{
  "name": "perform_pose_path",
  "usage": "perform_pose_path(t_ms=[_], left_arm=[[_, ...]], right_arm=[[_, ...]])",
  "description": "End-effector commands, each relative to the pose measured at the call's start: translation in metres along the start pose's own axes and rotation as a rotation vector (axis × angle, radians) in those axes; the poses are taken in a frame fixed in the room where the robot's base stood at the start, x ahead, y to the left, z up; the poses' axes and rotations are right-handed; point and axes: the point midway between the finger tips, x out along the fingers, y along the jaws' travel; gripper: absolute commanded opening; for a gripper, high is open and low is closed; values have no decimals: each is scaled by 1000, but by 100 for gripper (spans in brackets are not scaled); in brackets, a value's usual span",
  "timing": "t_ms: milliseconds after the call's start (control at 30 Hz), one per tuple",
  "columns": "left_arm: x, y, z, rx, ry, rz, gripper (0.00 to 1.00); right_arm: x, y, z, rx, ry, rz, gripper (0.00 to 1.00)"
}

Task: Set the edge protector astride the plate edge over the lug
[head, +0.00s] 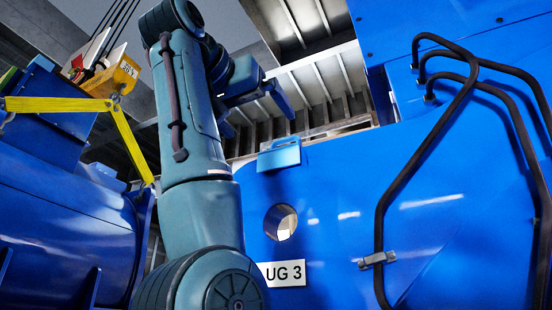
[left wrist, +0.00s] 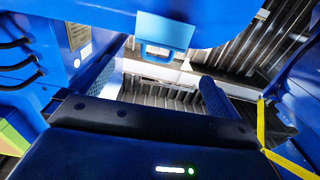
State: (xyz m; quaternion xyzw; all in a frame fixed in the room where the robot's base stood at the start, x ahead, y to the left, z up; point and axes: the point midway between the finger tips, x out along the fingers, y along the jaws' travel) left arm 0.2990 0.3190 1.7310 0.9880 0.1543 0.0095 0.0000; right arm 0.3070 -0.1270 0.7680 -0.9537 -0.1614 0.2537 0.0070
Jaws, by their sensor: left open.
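The edge protector (head: 280,156), a light blue block with a handle loop, sits at the top edge of the blue plate (head: 335,215), above the round hole and the UG 3 label. In the left wrist view the protector (left wrist: 165,30) lies against the plate edge with its handle towards my gripper. It appears astride the edge, but its far side is hidden. My left gripper (head: 256,112) is open and empty, above and apart from the protector. In the left wrist view its fingers (left wrist: 160,82) are spread wide. My right gripper is not in view.
Bent black pipes (head: 440,130) run down the blue housing on the right. A yellow strap (head: 75,105) and a yellow hook block (head: 118,75) hang at the left over another blue machine part (head: 60,220). There is open space between my left gripper and the protector.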

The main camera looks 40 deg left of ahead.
Motion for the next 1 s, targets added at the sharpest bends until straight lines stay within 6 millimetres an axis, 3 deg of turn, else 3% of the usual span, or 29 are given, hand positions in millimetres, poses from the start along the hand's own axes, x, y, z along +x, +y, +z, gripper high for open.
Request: perform_pose_path(t_ms=[300,1000], left_arm=[[-24,1,0,2,-9,2,100],[-23,1,-1,2,-9,3,100]], right_arm=[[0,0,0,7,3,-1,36],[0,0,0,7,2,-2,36]])
